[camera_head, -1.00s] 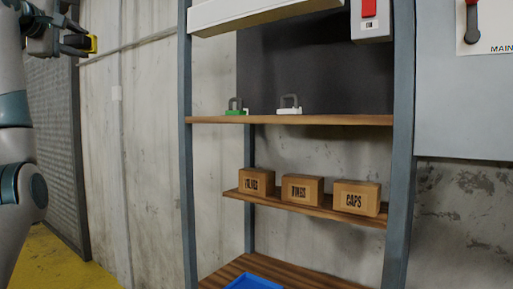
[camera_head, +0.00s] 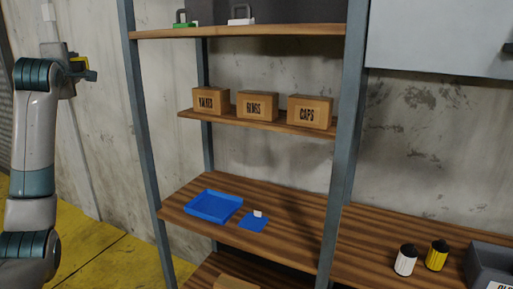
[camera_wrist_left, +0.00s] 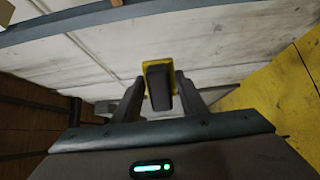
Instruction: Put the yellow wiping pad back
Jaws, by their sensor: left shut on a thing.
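My left gripper (camera_head: 84,70) is raised at the left of the head view, left of the shelf rack. It is shut on the yellow wiping pad (camera_head: 80,60). In the left wrist view the pad's dark handle (camera_wrist_left: 158,84) sits between the two fingers, with the yellow base behind it. A green pad (camera_head: 184,20) and a white pad (camera_head: 240,17), each with a grey handle, stand on the upper shelf (camera_head: 290,30), well right of the gripper. My right gripper is not in view.
Several boxes, including one marked CAPS (camera_head: 310,112), stand on the middle shelf. A blue tray (camera_head: 213,207) and a blue sheet (camera_head: 253,222) lie on the lower shelf. A grey rack post (camera_head: 143,115) stands between my left gripper and the shelves. White and yellow containers (camera_head: 436,255) are at right.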

